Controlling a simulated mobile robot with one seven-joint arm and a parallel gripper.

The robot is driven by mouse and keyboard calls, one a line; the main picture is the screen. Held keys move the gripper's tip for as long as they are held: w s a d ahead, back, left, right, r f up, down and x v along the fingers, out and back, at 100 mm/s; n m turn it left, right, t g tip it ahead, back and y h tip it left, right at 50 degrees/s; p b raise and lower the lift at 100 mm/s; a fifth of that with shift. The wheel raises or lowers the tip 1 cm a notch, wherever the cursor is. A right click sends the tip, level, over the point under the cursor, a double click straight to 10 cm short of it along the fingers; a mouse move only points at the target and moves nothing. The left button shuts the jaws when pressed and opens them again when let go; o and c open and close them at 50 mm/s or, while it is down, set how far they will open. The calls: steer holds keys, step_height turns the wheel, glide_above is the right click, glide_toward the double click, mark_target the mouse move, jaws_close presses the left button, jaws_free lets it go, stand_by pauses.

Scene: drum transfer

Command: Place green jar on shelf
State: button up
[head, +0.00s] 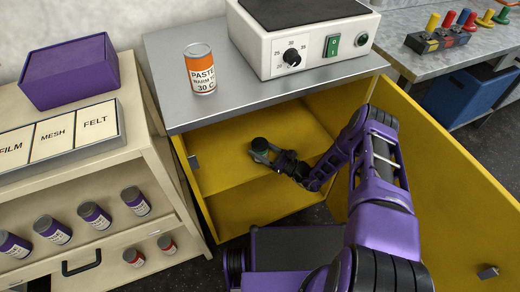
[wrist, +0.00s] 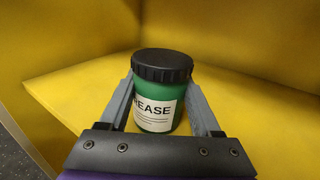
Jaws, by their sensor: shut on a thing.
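A green jar (wrist: 182,122) with a black ribbed lid and a white label, its readable part ending in "EASE", is upright between the fingers of my gripper (wrist: 166,115) in the wrist view. My gripper is shut on it, with a finger at each side. In the head view the jar (head: 260,146) shows small and dark in my gripper (head: 266,155), inside the open yellow cabinet. The yellow shelf (head: 228,175) is under and around it; it also shows in the wrist view (wrist: 75,85). I cannot tell whether the jar's base touches the shelf, as its bottom is hidden.
The yellow cabinet door (head: 440,190) stands open at the right, close to my arm. The grey worktop (head: 190,115) overhangs the cabinet and bears an orange-and-white paste can (head: 200,70) and a white heater box (head: 305,40). A beige rack (head: 110,250) with several jars stands at left.

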steer(key=o, duration=1.5)
steer(key=shift+f, duration=0.15)
steer(key=p+v, duration=0.1)
steer(key=v, duration=1.1)
steer(key=shift+s, duration=0.1)
